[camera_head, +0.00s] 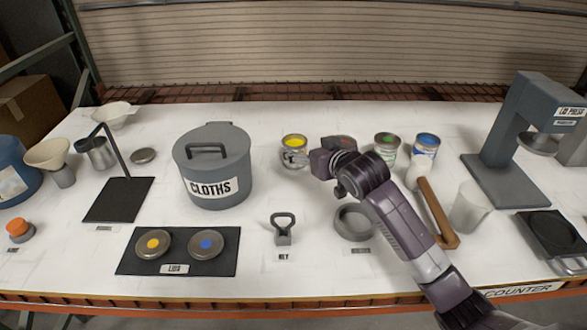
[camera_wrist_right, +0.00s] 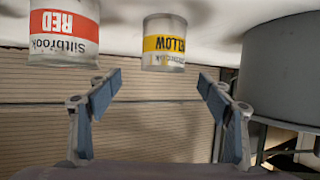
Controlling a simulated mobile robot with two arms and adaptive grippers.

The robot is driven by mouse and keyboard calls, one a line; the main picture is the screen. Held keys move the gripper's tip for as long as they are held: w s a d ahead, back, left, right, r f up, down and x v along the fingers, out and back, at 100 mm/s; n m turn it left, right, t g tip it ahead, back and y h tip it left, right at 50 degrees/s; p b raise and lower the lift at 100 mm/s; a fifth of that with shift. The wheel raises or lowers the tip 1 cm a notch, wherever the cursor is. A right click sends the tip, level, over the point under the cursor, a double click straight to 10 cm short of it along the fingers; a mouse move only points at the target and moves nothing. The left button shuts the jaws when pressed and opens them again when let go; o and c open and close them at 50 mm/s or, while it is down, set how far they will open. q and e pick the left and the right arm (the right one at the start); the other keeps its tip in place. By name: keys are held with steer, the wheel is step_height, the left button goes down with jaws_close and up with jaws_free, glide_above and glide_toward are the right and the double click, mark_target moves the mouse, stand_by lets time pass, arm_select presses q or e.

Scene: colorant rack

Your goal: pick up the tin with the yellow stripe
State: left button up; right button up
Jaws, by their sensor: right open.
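The yellow-striped tin (camera_head: 291,159), with yellow in its top, stands on the white counter just left of my right gripper (camera_head: 324,160) in the head view. In the right wrist view, which appears upside down, the tin (camera_wrist_right: 165,44) shows its yellow band. There it lies beyond and between the two spread fingertips of my right gripper (camera_wrist_right: 160,80). The gripper is open and empty, with a visible gap between its fingertips and the tin. My left gripper is not in view.
A red-labelled tin (camera_wrist_right: 64,36) stands beside the yellow one, mostly hidden by my right gripper in the head view. Green (camera_head: 386,143) and blue (camera_head: 426,146) tins stand farther right. A grey CLOTHS pot (camera_head: 213,168) stands to the left.

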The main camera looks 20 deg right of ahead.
mark_target(301, 150)
steer(key=shift+f+b, duration=0.4)
steer(key=shift+f, duration=0.45)
steer(key=shift+x, duration=1.3)
steer(key=shift+a+f+p+x, duration=0.1)
steer(key=shift+p+x, duration=0.25)
steer(key=shift+x, duration=0.95)
steer(key=shift+a+f+p+x, duration=0.15)
steer(key=shift+p+x, duration=0.2)
steer(key=shift+x, duration=0.95)
steer(key=shift+s, duration=0.15)
steer(key=c, duration=1.3)
steer(key=shift+c, duration=1)
steer(key=shift+r, duration=0.15)
